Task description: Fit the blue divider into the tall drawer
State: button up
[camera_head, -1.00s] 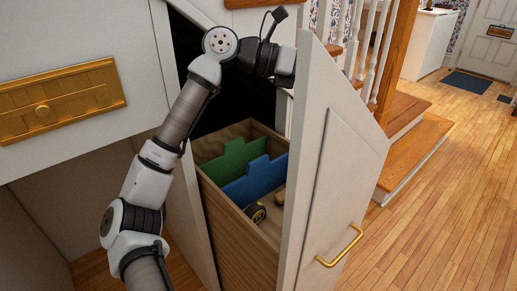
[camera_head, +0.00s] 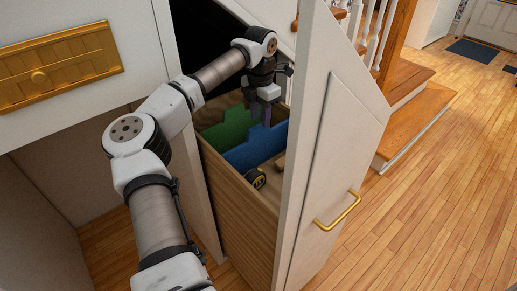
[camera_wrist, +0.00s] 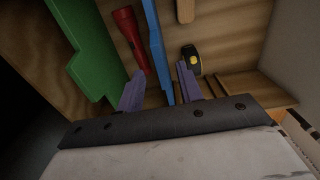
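The tall drawer (camera_head: 238,207) is pulled out, with wooden sides and a tall white slanted front. The blue divider (camera_head: 252,151) stands across its inside, in front of the green divider (camera_head: 228,131). My gripper (camera_head: 264,122) is over the drawer at the blue divider's top edge, pointing down. In the wrist view my purple fingers (camera_wrist: 160,84) are apart, and the blue divider (camera_wrist: 156,42) runs through the gap between them. The green divider (camera_wrist: 88,52) lies left of the fingers. I cannot tell whether a finger touches the blue divider; its lower edge is hidden.
A black and yellow tape measure (camera_head: 256,178) and a wooden piece (camera_head: 280,162) lie in the drawer. A red flashlight (camera_wrist: 129,36) lies between the dividers. The white drawer front (camera_head: 325,150) with its brass handle (camera_head: 340,212) rises at right. Cabinet wall stands left.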

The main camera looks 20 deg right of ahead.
aim_at(258, 125)
jog(key=shift+a+f+p, duration=0.2)
jog(key=shift+f+p, duration=0.3)
jog(key=shift+f, duration=2.5)
grip_shut()
jog(key=shift+r, duration=0.1)
